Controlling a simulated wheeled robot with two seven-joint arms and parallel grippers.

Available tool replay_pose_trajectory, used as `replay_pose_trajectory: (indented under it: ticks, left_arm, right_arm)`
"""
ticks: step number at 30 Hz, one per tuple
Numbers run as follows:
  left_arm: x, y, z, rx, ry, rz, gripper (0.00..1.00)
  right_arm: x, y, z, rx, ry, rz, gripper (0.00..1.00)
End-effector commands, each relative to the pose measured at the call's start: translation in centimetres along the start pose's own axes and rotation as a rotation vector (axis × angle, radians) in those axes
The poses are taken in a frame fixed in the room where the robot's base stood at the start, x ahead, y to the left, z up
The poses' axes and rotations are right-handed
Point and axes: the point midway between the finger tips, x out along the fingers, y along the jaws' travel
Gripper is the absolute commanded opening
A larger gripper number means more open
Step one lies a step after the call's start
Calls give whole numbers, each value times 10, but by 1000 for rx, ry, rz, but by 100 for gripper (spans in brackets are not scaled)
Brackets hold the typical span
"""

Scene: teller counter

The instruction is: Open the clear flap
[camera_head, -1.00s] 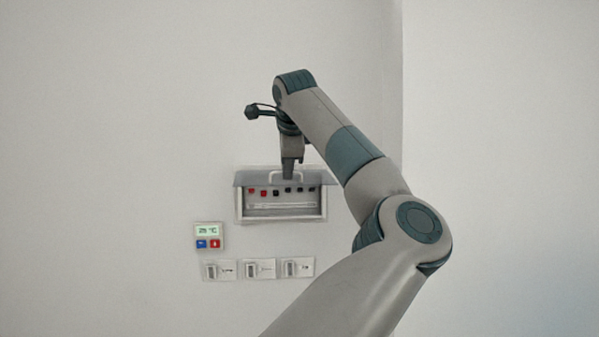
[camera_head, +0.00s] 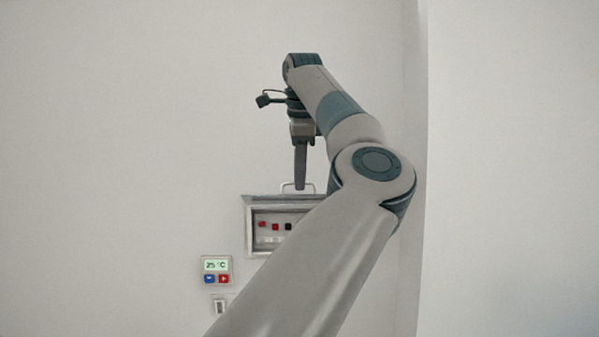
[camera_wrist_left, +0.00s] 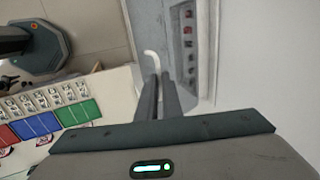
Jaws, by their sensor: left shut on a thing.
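The wall box (camera_head: 249,240) has a pale frame with red and black switches inside; my arm hides its right part. The clear flap (camera_head: 270,200) shows as a thin, nearly edge-on strip along the top of the box, swung up off the switches. Its white handle (camera_head: 285,186) stands above the strip. My left gripper (camera_head: 300,187) points down, with its fingertips shut on the handle. In the left wrist view the handle (camera_wrist_left: 152,60) shows at the fingertips (camera_wrist_left: 162,78), beside the box with its switches (camera_wrist_left: 188,40). My right gripper is out of view.
A thermostat panel (camera_head: 216,270) is on the wall below left of the box, with a small wall switch (camera_head: 220,305) under it. The left wrist view shows a counter (camera_wrist_left: 100,90) with coloured blocks and bank notes or cards. The wall left of the box is bare.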

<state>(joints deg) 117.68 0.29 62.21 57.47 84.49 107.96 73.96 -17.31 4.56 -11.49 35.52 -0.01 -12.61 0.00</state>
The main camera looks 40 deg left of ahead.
Motion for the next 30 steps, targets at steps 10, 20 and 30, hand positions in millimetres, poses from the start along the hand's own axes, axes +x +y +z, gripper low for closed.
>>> replay_pose_trajectory:
  ticks: [10,20,30]
  left_arm:
    - [3,-4,1,-4,-3,29,0]
    - [3,-4,1,-5,-3,29,25]
    - [0,-3,0,-3,-2,28,25]
  right_arm:
    - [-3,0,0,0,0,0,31]
    - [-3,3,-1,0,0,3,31]
    - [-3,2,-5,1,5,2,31]
